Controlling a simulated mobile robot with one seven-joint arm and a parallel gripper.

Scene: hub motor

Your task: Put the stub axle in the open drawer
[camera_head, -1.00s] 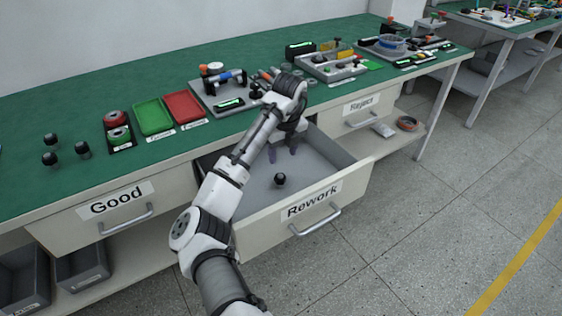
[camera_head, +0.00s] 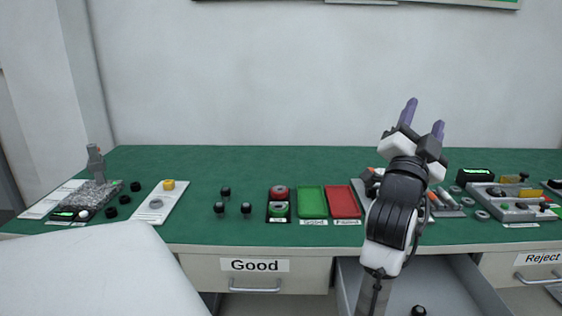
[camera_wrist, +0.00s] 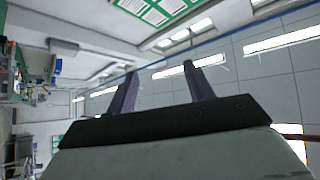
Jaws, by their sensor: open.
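A small black stub axle (camera_head: 418,311) stands in the open drawer (camera_head: 458,285) at the lower right of the head view, on the drawer floor. Several similar black parts stand on the green bench top, one of them a stub axle (camera_head: 246,209) left of the red and green trays. My gripper (camera_head: 424,115) is raised above the bench with its purple fingers pointing up, apart and empty. In the wrist view my gripper (camera_wrist: 160,85) shows its two fingers spread, with only ceiling and wall beyond them.
A shut drawer labelled Good (camera_head: 255,265) is left of the open one, and a Reject drawer (camera_head: 538,262) is at the right. A green tray (camera_head: 312,202) and a red tray (camera_head: 343,202) lie on the bench. Fixtures crowd the bench's right side.

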